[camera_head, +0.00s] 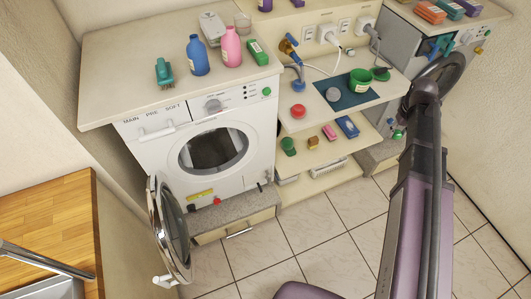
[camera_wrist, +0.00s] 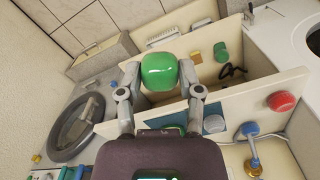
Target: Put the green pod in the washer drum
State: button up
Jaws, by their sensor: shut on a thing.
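My gripper (camera_wrist: 160,78) is shut on the green pod (camera_wrist: 160,70), a rounded glossy block between its two grey fingers in the wrist view. In the head view a small green patch (camera_head: 397,134), likely the pod, shows left of my arm; the fingers are hard to make out there. The white washer (camera_head: 150,148) stands at the left, well apart from the pod. Its round door (camera_head: 168,230) is swung open to the left, and the dark drum (camera_head: 212,150) is exposed. Part of the washer (camera_wrist: 285,35) is at the right of the wrist view.
Low shelves (camera_head: 318,155) beside the washer hold a green can (camera_head: 289,146) and other small items. A grey machine (camera_head: 410,50) stands at the right. The tiled floor (camera_head: 330,225) is clear.

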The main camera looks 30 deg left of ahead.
aim_at(224, 154)
jog(key=u, duration=0.05)
jog(key=k, duration=1.4)
jog(key=u, duration=1.05)
jog(key=i, duration=1)
jog(key=z, duration=0.05)
